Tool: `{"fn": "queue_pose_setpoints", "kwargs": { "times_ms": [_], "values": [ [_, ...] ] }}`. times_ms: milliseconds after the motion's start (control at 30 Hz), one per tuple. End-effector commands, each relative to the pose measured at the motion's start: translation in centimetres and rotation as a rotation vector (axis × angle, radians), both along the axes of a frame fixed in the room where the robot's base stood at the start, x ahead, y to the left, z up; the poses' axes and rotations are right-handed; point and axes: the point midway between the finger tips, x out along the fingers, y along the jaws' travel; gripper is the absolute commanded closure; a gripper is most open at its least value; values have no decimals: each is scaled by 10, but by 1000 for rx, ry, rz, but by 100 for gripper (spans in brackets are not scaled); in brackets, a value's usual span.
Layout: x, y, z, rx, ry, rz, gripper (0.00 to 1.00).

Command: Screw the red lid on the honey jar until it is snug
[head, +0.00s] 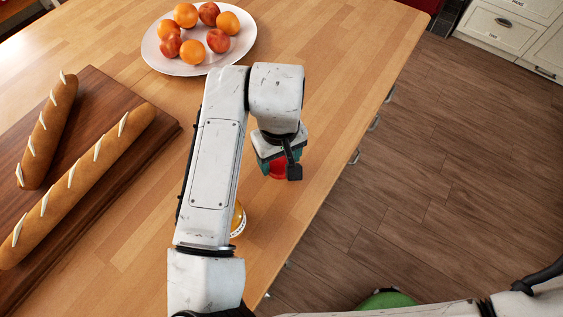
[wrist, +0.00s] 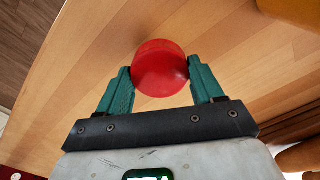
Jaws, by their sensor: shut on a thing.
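The red lid (wrist: 160,62) is held between the two green fingers of my gripper (wrist: 160,72) in the wrist view. The fingers press on its opposite sides. In the head view the lid (head: 279,168) shows as a red patch under my gripper (head: 277,160), over the island top near its right edge. The honey jar (head: 238,216) is mostly hidden behind my arm in the head view. Only a strip of amber and a pale edge show. The jar stands apart from the lid, nearer the bottom of the picture.
A white plate (head: 155,55) of oranges and reddish fruit sits at the back of the wooden island (head: 340,62). A dark cutting board (head: 104,92) with two loaves (head: 85,185) lies at left. The island top around the lid looks clear. Floor lies beyond the right edge.

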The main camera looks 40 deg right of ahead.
Motion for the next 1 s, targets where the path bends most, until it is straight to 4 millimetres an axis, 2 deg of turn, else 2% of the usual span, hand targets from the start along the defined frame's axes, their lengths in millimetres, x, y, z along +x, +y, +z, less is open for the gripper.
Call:
{"fn": "queue_pose_setpoints", "kwargs": {
  "times_ms": [733, 1000],
  "values": [
    [0, 0, 43, 0, 0, 0, 77],
    [0, 0, 46, 0, 0, 0, 77]
  ]
}}
